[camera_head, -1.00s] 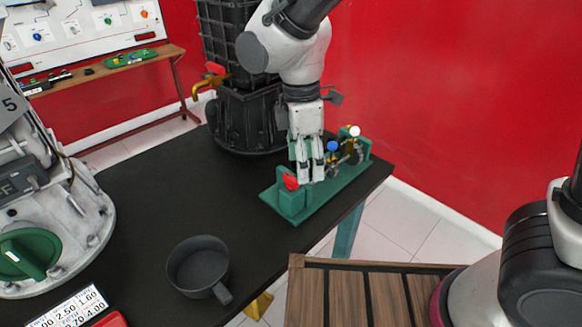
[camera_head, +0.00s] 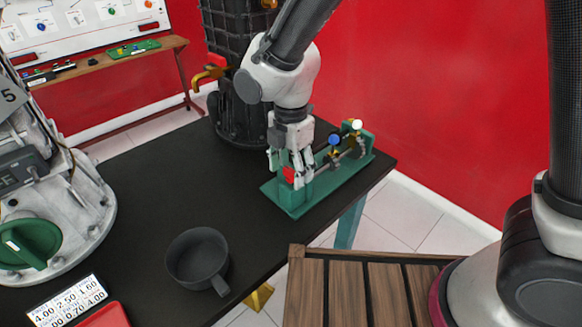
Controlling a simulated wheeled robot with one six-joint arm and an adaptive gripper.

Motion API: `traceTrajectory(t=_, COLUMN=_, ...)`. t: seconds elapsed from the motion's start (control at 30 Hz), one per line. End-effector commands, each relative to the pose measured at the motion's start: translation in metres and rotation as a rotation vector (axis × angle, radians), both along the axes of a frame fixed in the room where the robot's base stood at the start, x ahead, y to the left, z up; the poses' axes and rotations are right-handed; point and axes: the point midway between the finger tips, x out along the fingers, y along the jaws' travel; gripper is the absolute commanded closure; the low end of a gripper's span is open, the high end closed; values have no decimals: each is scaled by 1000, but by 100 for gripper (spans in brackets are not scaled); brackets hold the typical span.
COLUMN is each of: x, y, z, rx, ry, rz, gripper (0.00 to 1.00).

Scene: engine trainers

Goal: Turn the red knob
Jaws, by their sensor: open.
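The red knob (camera_head: 289,174) sits on the near left end of a green fixture (camera_head: 327,191) on the black table. My gripper (camera_head: 290,177) points down over that end, its fingers apart on either side of the knob. The knob shows between the fingers, and part of it is hidden by them. I cannot tell whether the fingers touch it.
A blue knob (camera_head: 334,140) and a white knob (camera_head: 356,125) stand on the fixture's far right part. A dark grey pot (camera_head: 198,258) is on the table's front. A black container (camera_head: 240,117) with a red-handled tap stands behind. The table's middle is clear.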

Motion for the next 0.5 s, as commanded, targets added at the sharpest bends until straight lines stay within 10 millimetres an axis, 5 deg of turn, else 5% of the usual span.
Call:
traceTrajectory(t=0.27, x=0, y=0, z=-2, rx=0, ry=0, rz=-1, gripper=39)
traceTrajectory(t=0.5, x=0, y=0, z=-2, rx=0, ry=0, rz=-1, gripper=83)
